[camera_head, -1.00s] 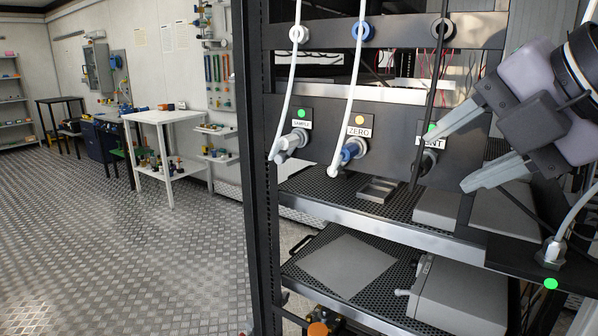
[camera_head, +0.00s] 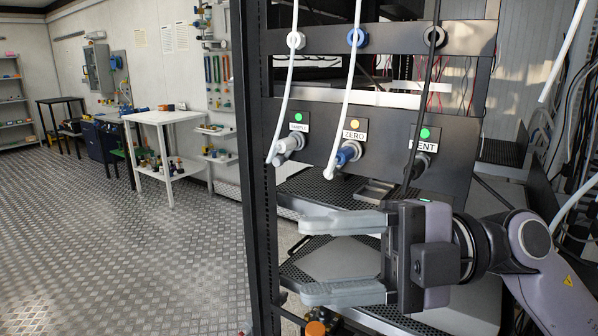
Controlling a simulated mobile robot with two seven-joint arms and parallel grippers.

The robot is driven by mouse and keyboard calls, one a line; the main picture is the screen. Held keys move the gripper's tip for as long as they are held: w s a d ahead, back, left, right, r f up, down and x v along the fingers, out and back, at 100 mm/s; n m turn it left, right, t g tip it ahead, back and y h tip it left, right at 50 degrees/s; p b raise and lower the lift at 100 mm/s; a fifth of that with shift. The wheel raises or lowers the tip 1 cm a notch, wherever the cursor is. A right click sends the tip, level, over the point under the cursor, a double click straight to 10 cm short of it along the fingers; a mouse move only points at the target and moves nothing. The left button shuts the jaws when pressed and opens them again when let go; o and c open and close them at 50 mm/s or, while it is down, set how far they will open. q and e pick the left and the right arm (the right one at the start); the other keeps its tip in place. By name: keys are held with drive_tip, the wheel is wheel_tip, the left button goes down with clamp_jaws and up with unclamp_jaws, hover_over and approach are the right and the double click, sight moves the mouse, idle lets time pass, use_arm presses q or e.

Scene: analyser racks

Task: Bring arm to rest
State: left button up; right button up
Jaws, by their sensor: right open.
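My right gripper (camera_head: 322,258) is low in front of the rack, at the right of the head view. Its two grey fingers point left and are wide apart, with nothing between them. My right arm comes in from the lower right. The gripper hides part of the rack's shelves. My left gripper is not in view.
The rack's dark port panel (camera_head: 380,135) carries SAMPLE, ZERO and VENT ports, with two white hoses and a black one hanging before it. A black upright (camera_head: 256,180) stands at its left edge. A white table (camera_head: 165,118) stands further back. The metal floor (camera_head: 120,240) at left is clear.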

drive_tip(key=w+d+f+m+t+y, duration=0.1)
drive_tip(key=w+d+f+m+t, duration=0.25)
drive_tip(key=m+t, duration=0.45)
drive_tip(key=w+d+f+m+t+y, duration=0.1)
drive_tip(key=w+d+f+m+t, duration=0.3)
drive_tip(key=m+t, duration=0.4)
drive_tip(key=w+d+f+m+t+h+p, duration=0.1)
drive_tip(key=d+f+m+t+h, duration=0.15)
drive_tip(key=f+m+h, duration=0.35)
drive_tip(key=w+d+f+m+t+h, duration=0.1)
drive_tip(key=d+f+m+t+h, duration=0.15)
drive_tip(key=f+m+h, duration=0.4)
drive_tip(key=s+d+f+m+g+h, duration=0.1)
drive_tip(key=s+f+g, duration=0.1)
drive_tip(key=s+f, duration=0.3)
drive_tip(key=s+d+f+m+g+h, duration=0.1)
drive_tip(key=s+f, duration=0.4)
drive_tip(key=f, duration=0.7)
drive_tip(key=s+d+f+m+g+h, duration=0.1)
drive_tip(key=s+d+f+g+h, duration=0.1)
drive_tip(key=s+f+g, duration=0.3)
wheel_tip(320, 180, down, 4)
drive_tip(key=shift+s+d+f+h+p, duration=0.3)
drive_tip(key=shift+s+d+h, duration=0.15)
drive_tip(key=shift+h, duration=0.3)
drive_tip(key=shift+r, duration=0.1)
drive_tip(key=shift+c, duration=0.3)
